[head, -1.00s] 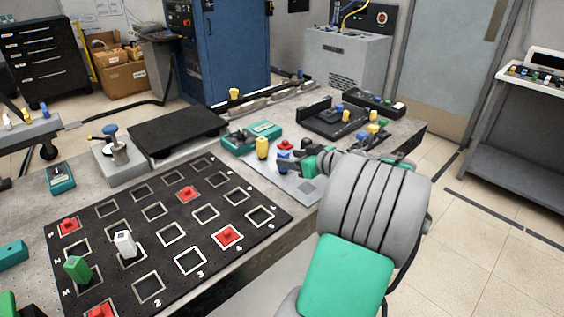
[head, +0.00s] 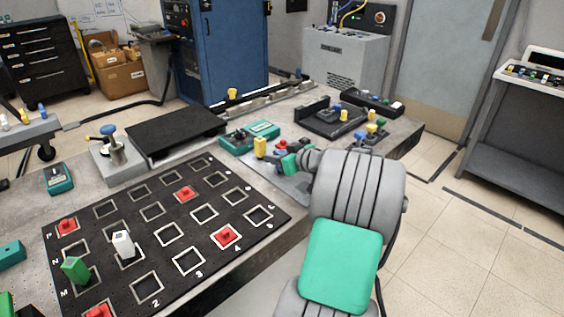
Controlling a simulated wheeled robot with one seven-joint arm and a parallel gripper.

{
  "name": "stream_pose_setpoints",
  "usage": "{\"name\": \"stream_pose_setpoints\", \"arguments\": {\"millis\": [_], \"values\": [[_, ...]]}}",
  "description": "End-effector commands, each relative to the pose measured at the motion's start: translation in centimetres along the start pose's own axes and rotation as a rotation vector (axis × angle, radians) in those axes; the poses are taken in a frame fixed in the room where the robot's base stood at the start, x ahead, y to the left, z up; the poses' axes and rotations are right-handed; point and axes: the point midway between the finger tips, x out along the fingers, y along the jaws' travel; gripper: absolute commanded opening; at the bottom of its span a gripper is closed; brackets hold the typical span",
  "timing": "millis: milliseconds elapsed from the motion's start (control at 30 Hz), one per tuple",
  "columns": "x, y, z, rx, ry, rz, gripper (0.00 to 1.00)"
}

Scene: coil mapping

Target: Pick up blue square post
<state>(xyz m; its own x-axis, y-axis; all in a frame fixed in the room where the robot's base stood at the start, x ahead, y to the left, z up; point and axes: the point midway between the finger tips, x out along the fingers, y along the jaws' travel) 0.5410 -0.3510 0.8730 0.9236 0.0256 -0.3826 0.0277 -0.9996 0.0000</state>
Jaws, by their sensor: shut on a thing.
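My gripper (head: 270,157) is low over the grey plate (head: 285,187) at the right of the black grid board. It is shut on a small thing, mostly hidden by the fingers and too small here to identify. A yellow post (head: 260,146) stands right at the fingertips; I cannot tell whether they touch it. A small red piece (head: 281,144) shows just behind the fingers. No blue square post shows clearly at the gripper.
The black grid board (head: 150,235) holds several red pieces, a white post (head: 123,243) and a green post (head: 75,269). A teal case (head: 249,137) lies behind the gripper. A black fixture (head: 335,120) with small posts stands to the right.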

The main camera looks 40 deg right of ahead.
Motion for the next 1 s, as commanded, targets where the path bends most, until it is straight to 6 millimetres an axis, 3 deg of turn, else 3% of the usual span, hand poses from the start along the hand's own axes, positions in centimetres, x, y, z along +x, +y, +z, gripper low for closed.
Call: {"name": "stream_pose_setpoints", "arguments": {"millis": [233,733,1000], "values": [[0.0,0.0,0.0,0.000,0.000,0.000,0.00],[-0.1,0.0,-0.3,-0.001,0.001,0.000,0.00],[-2.0,-0.1,-3.6,-0.005,0.003,0.003,0.00]]}}
